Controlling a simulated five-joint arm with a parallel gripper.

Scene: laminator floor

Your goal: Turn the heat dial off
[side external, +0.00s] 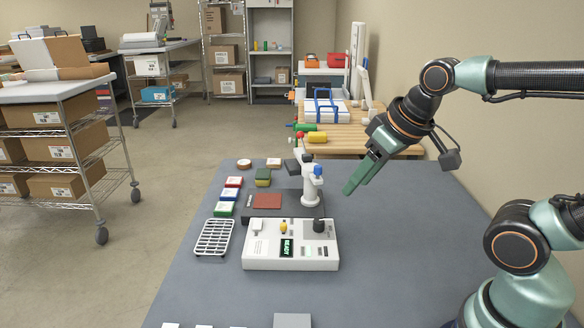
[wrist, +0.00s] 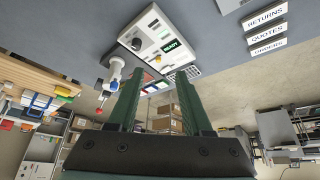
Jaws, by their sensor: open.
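A white control box (side external: 291,264) stands on the grey table, with a green READY display (side external: 286,248) on its face. A black dial (side external: 319,226) sits at its right rear and a smaller yellow knob (side external: 283,228) near its middle. Dial labels are too small to read, so I cannot tell the heat dial by its marking. The wrist view shows the box upside down, with the black dial (wrist: 136,44) and yellow knob (wrist: 157,59). My gripper (side external: 352,188) is open and empty, above the table, right of and higher than the box, touching nothing.
A dark plate with a red patch (side external: 267,201) lies behind the box. A white wire rack (side external: 214,238) and several small boxes are at left.

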